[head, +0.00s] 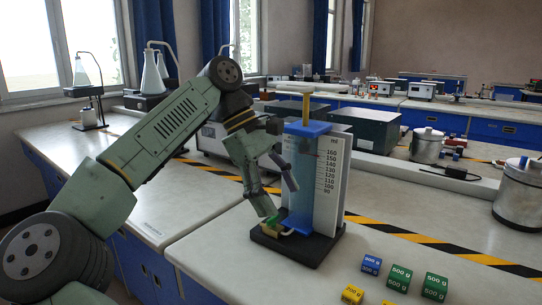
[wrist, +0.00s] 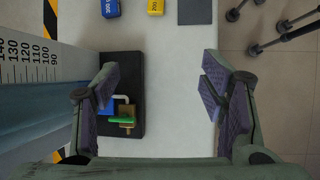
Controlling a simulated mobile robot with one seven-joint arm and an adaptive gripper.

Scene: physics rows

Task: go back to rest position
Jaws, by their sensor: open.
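My gripper (head: 280,194) hangs at the end of my green arm, over the front left of the gas-column apparatus. In the wrist view my gripper (wrist: 160,92) has its two fingers wide apart with nothing between them. The apparatus has a white scale panel (head: 329,175), a blue top bracket (head: 307,128) with a yellow rod (head: 306,106), and a black base (head: 313,250). A small green and brass valve (head: 270,225) sits low on its front left. The valve handle (wrist: 120,120) shows beside the left finger in the wrist view; I cannot tell whether they touch.
Blue (head: 371,264), green (head: 400,277) and yellow (head: 353,293) weights stand on the bench (head: 385,225) to the right. A metal can (head: 426,146) and a larger one (head: 519,192) stand farther right. Windows and flasks are at the left.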

